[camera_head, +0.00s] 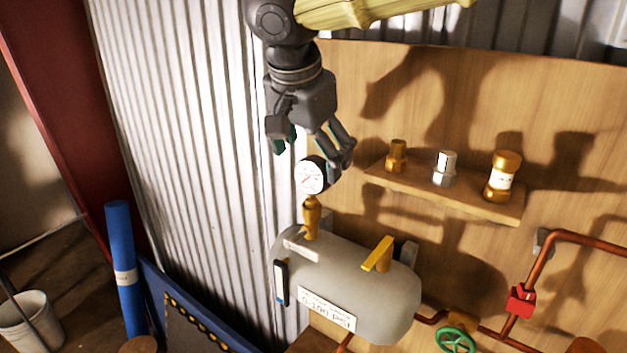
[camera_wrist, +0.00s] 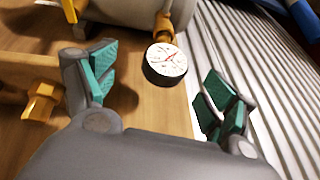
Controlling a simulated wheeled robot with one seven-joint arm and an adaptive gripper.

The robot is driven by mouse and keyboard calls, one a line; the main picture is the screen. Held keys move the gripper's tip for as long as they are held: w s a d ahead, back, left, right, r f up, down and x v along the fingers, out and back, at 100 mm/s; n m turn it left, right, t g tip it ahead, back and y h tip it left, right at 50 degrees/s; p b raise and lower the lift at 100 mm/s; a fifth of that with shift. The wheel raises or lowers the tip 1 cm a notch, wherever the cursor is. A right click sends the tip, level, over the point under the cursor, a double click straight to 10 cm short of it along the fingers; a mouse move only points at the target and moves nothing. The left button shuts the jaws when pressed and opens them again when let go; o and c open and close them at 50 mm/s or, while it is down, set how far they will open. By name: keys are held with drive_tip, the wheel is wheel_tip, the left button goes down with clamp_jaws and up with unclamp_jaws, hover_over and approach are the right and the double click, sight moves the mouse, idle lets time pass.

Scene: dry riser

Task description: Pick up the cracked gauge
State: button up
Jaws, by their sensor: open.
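The gauge (camera_head: 311,176) has a round white dial with red marks and a dark rim. It sits upright on a brass stem (camera_head: 312,215) on top of a grey tank (camera_head: 350,285). My gripper (camera_head: 312,160) is open and empty, just above and around the gauge's upper side in the head view. In the wrist view the gauge (camera_wrist: 166,64) shows between and beyond the two green-padded fingers of my gripper (camera_wrist: 160,95), apart from both pads. I cannot make out a crack for sure; red lines cross the dial.
A wooden shelf (camera_head: 440,191) right of the gauge holds a brass fitting (camera_head: 396,157), a silver fitting (camera_head: 444,168) and a labelled amber jar (camera_head: 502,177). A yellow lever (camera_head: 378,254) stands on the tank. Corrugated metal (camera_head: 190,130) lies left. Red pipes (camera_head: 540,265) run at right.

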sight(312, 160)
drive_tip(key=w+f, duration=0.2)
drive_tip(key=w, duration=0.1)
drive_tip(key=shift+w+f+p, duration=0.25)
drive_tip(key=shift+f+p, duration=0.1)
drive_tip(key=shift+p, duration=0.05)
drive_tip(key=shift+s+d+f+p, duration=0.15)
drive_tip(key=shift+f+p, duration=0.1)
drive_tip(key=shift+p, duration=0.15)
drive_tip(key=p+x, duration=0.1)
drive_tip(key=x, duration=0.2)
drive_tip(key=shift+s+a+f, duration=0.15)
drive_tip(key=shift+a+f, duration=0.05)
drive_tip(key=shift+f, duration=0.2)
drive_tip(key=shift+s+d, duration=0.15)
drive_tip(key=shift+s+r, duration=0.15)
drive_tip(key=shift+r, duration=0.05)
drive_tip(key=c, duration=0.3)
drive_tip(key=shift+f, duration=0.1)
drive_tip(key=c, duration=0.7)
drive_tip(key=shift+c, duration=1.3)
